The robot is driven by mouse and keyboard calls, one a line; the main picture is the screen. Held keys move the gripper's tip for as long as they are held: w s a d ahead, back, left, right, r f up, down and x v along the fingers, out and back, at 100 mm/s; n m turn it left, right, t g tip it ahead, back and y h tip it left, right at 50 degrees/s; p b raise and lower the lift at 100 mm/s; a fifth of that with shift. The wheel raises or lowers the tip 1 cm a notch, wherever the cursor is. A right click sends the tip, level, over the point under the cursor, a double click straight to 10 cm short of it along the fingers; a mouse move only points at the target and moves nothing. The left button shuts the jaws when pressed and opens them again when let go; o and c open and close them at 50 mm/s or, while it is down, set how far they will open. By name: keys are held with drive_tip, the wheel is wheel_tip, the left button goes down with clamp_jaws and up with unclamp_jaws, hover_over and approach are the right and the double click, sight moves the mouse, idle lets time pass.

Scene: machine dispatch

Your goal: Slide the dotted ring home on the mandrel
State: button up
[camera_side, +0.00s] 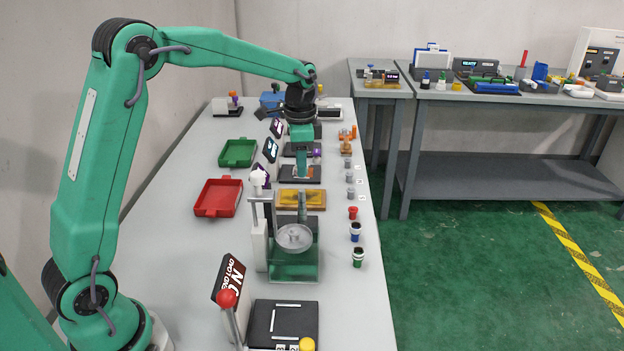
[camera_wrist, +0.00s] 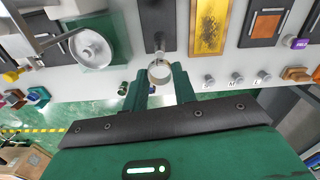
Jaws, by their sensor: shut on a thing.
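In the wrist view a pale grey ring (camera_wrist: 160,77) sits between the two green fingertips of my gripper (camera_wrist: 161,84), which is shut on it. Its dots are too small to make out. The mandrel (camera_wrist: 159,43) is a grey post on a dark base, close beyond the ring in that view. I cannot tell whether its tip is inside the ring. In the side view my gripper (camera_side: 303,175) points down above the mandrel (camera_side: 303,205), which stands upright behind the press. The ring is not clear there.
The press (camera_side: 294,262) with a round grey dish stands just in front of the mandrel. A yellow tray (camera_side: 314,199) lies close behind it. Small grey pegs (camera_side: 350,193) line the right edge. Red (camera_side: 218,211) and green (camera_side: 238,165) trays lie left, with clear table around them.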

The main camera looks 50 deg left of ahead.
sight(302, 190)
drive_tip(key=shift+f, duration=0.15)
drive_tip(key=shift+f, duration=1.85)
drive_tip(key=shift+f, duration=2)
idle(0.6)
drive_tip(key=o, duration=1.1)
drive_tip(key=shift+o, duration=0.6)
drive_tip(key=o, duration=0.4)
drive_tip(key=shift+r, duration=0.15)
